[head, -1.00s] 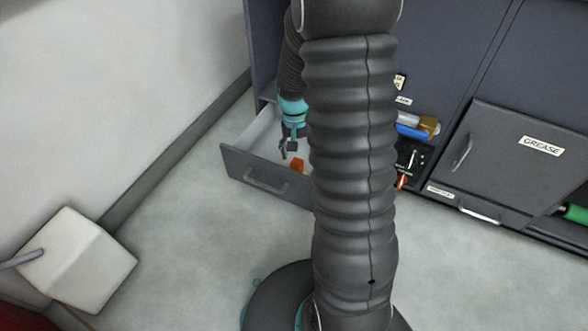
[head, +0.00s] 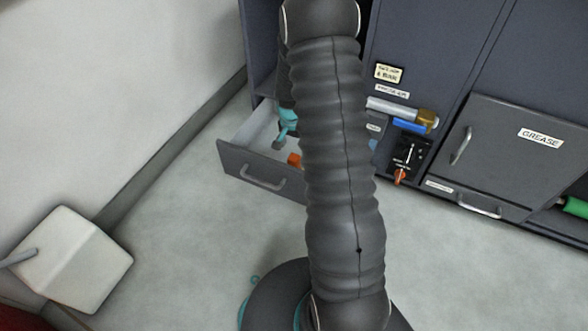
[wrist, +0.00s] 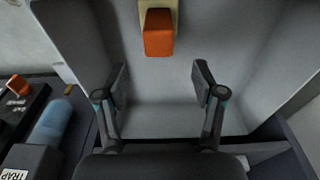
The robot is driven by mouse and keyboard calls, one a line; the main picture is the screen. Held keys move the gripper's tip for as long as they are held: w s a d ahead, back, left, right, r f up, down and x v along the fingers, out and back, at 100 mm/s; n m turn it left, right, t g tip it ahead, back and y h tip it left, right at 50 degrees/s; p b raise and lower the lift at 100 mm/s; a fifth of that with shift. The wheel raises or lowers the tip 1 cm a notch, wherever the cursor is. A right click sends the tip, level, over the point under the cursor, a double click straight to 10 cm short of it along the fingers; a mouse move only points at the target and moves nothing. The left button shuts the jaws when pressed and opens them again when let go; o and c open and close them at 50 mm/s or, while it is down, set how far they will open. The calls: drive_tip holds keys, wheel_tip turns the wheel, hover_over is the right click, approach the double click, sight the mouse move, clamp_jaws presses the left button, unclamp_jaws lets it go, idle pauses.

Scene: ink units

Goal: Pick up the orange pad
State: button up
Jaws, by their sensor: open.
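The orange pad (wrist: 158,34) shows at the top middle of the wrist view, with a pale yellowish piece behind it, inside the open drawer. In the head view the pad (head: 294,160) is a small orange patch in the drawer (head: 232,158), partly hidden by my arm. My gripper (wrist: 160,78) is open and empty in the wrist view, its two fingers spread apart over the drawer floor. The pad lies beyond the fingertips, roughly in line with the gap between them. In the head view my arm hides most of the gripper.
The drawer walls (wrist: 262,70) stand on both sides of my gripper. To the right are a panel with an orange-red switch (head: 400,176), a blue cylinder (head: 410,126) and a cabinet door marked GREASE (head: 508,150). A white box-like object (head: 72,258) stands at left.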

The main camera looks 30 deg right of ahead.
sight(294, 157)
wheel_tip(294, 157, down, 2)
drive_tip(key=shift+f, duration=0.1)
drive_tip(key=f, duration=0.2)
drive_tip(key=f+b, duration=0.1)
drive_tip(key=f, duration=0.1)
drive_tip(key=shift+s+a+f, duration=0.1)
drive_tip(key=shift+s+f, duration=0.1)
drive_tip(key=shift+f, duration=0.05)
drive_tip(key=shift+w+f, duration=0.1)
drive_tip(key=shift+f, duration=0.25)
clamp_jaws()
drive_tip(key=shift+r, duration=0.1)
wheel_tip(294, 157, up, 10)
drive_tip(key=shift+f+p, duration=0.1)
drive_tip(key=shift+p, duration=0.65)
